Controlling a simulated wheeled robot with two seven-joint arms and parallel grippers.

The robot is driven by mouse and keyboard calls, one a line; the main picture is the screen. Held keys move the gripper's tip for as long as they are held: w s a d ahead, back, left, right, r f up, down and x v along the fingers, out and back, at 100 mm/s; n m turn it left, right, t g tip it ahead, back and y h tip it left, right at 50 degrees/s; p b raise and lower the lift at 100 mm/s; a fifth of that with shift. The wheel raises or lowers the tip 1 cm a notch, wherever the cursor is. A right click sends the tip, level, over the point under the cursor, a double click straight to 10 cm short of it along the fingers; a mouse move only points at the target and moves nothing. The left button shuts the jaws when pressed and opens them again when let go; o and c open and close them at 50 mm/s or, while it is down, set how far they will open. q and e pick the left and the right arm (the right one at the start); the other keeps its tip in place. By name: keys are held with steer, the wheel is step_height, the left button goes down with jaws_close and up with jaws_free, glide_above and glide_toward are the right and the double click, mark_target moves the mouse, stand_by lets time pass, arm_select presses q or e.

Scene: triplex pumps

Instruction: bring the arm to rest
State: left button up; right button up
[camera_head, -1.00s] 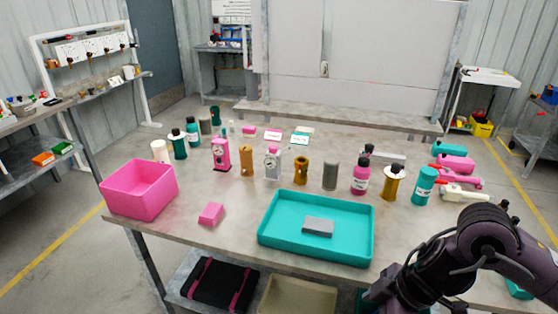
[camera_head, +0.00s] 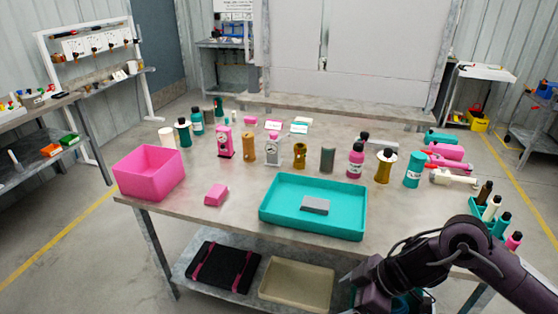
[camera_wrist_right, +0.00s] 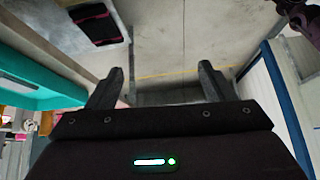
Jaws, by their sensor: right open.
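My right arm comes in from the lower right in the head view, with its wrist low in front of the table's front edge. My right gripper shows in the right wrist view (camera_wrist_right: 160,85); its two dark fingers are apart with nothing between them. Beyond the fingers are bare floor and the lower shelf. In the head view its fingertips are hard to make out. My left gripper is not in view.
The table (camera_head: 240,225) bears a pink bin (camera_head: 148,178), a pink block (camera_head: 216,194), a teal tray (camera_head: 270,215) with a grey block (camera_head: 315,205), and several bottles. A black case (camera_head: 222,267) and a beige bin (camera_head: 296,285) are on the shelf below.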

steer(key=w+f+m+t+y, duration=0.1)
steer(key=w+f+m+t, duration=0.1)
steer(key=w+f, duration=0.35)
steer(key=w+f+m+t+y, duration=0.1)
steer(key=w+f+m+t, duration=0.15)
steer(key=f, duration=0.65)
steer(key=s+d+f+m+h, duration=0.2)
steer(key=f, duration=0.6)
steer(key=s+d+f+m+h, duration=0.1)
steer(key=s+d+f+m, duration=0.15)
steer(key=f, duration=0.65)
steer(key=s+d+f+m+g+h, duration=0.2)
steer(key=s+d+f+h, duration=0.15)
steer(key=s+f, duration=1)
steer(key=s+f+g+h, duration=0.1)
steer(key=s+f, duration=0.2)
steer(key=s, duration=0.9)
steer(key=s+d+f+g+h, duration=0.1)
steer(key=s+f, duration=0.3)
steer(key=s, duration=0.8)
steer(key=shift+s+f+g, duration=0.3)
steer(key=shift+g, duration=0.45)
